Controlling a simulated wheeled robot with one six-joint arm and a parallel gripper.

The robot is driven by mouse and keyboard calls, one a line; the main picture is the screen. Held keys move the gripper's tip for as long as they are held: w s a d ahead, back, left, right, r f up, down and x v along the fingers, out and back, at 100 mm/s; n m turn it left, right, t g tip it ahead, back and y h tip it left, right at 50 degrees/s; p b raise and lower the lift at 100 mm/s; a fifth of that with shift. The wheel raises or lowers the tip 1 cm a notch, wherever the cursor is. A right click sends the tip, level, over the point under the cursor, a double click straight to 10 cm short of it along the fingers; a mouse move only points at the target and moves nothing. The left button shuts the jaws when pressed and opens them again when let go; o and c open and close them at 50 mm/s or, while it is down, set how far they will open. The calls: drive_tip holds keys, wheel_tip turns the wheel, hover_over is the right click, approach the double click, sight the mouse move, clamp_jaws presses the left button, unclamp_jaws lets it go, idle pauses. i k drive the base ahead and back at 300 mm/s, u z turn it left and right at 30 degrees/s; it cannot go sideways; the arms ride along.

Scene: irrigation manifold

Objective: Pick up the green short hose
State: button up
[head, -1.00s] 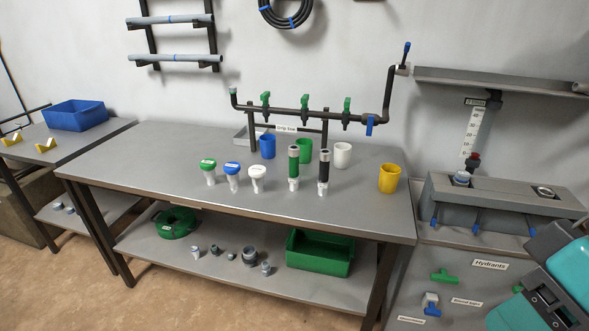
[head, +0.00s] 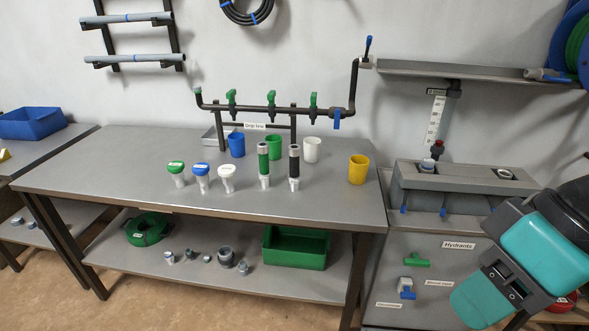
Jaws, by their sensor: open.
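The green short hose (head: 263,162) stands upright on the grey workbench (head: 120,165), with a grey fitting at its top and a pale one at its foot. A black hose (head: 294,165) of like shape stands just to its right, apart from it. To its left stand a white-topped piece (head: 227,177), a blue-topped one (head: 201,175) and a green-topped one (head: 176,171). Part of my teal and black arm fills the lower right corner, well away from the hose. My gripper does not show in this view.
Behind the hose stand blue (head: 236,145), green (head: 274,150) and white (head: 312,150) cups and the drip line manifold (head: 275,108). A yellow cup (head: 358,170) is at the right. The bench front is clear. A hydrants cabinet (head: 440,275) stands to the right.

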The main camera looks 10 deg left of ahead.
sight(263, 148)
drive_tip(key=u, duration=0.75)
drive_tip(key=i, duration=0.6)
drive_tip(key=u, duration=0.5)
drive_tip(key=i, duration=0.75)
drive_tip(key=u, duration=0.4)
